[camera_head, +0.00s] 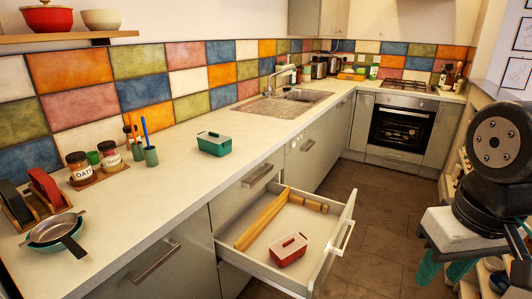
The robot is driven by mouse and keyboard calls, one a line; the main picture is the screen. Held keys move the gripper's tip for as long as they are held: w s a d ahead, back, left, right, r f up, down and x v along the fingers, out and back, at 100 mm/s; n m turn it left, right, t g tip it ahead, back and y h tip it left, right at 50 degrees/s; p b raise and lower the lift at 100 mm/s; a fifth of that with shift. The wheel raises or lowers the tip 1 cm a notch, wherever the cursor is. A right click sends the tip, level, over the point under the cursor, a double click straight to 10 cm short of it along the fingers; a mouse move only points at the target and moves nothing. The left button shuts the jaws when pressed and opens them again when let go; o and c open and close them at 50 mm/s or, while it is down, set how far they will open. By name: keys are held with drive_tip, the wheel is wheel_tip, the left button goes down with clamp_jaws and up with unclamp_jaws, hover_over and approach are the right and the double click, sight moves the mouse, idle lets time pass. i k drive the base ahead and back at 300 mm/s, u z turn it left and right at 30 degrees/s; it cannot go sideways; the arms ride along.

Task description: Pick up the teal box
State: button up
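The teal box (214,145) sits on the pale countertop, left of the sink. It is a small rectangular box with a paler band below its rim and a handle-like shape on its lid. My gripper (446,271) is at the lower right, far from the box, over the floor side of the room. Its two teal fingers hang down below a pale block and stand apart, with nothing seen between them. My dark arm shows above it.
An open drawer (331,239) juts out below the counter, holding a red box (288,249) and a wooden rolling pin (306,201).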

sight(214, 149)
drive_tip(key=z, duration=0.25)
drive_tip(key=k, duration=0.5)
drive_tip(key=u, duration=0.65)
drive_tip(key=i, duration=0.5)
drive_tip(key=u, duration=0.5)
drive_tip(key=i, duration=1.2)
drive_tip(key=z, duration=0.55)
